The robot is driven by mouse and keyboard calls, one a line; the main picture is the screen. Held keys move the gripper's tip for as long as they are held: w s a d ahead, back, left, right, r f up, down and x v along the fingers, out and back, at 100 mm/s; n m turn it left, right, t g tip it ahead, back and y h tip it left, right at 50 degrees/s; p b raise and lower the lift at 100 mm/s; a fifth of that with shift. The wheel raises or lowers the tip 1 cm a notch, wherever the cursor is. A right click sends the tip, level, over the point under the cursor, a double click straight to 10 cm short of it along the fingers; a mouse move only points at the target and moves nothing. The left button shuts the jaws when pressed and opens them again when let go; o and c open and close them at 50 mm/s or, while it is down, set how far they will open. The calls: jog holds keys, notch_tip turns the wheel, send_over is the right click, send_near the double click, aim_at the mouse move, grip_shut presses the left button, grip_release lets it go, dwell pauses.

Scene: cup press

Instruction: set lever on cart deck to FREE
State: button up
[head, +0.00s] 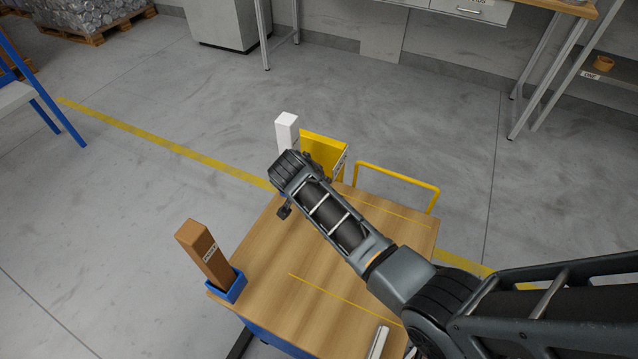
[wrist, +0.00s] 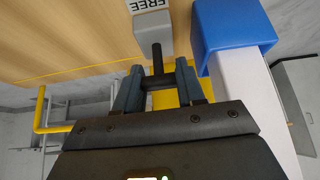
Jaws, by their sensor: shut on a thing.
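In the wrist view, a black lever (wrist: 157,56) sticks out of a small grey housing on the wooden cart deck (wrist: 80,40). A white label reading FREE (wrist: 150,4) lies beside the housing at the top edge. My gripper (wrist: 158,82) is shut on the lever's dark end, with one finger on each side. In the head view, my gripper is over the far end of the deck (head: 330,270), where my arm hides the lever and its housing.
A white post (head: 287,132) in a blue holder (wrist: 235,42) stands close beside my gripper. A yellow panel (head: 322,152) is behind it. A brown block (head: 203,252) leans in a blue holder (head: 228,288) at the deck's left edge. A yellow rail (head: 398,175) borders the far right.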

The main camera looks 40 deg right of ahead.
jog(key=h+b, duration=0.1)
jog(key=a+f+t+h+b, duration=0.1)
jog(key=b, duration=0.1)
jog(key=shift+s+a, duration=0.15)
jog(key=shift+s, duration=0.1)
jog(key=shift+s+a+r+h+b, duration=0.1)
jog(key=shift+a+r+h+b, duration=0.1)
jog(key=shift+h+b, duration=0.65)
jog(key=shift+t, duration=0.3)
jog(key=o, duration=1)
jog(key=v, duration=0.7)
jog(key=shift+a+r, duration=0.25)
jog(key=shift+a, duration=0.05)
jog(key=shift+s, duration=0.15)
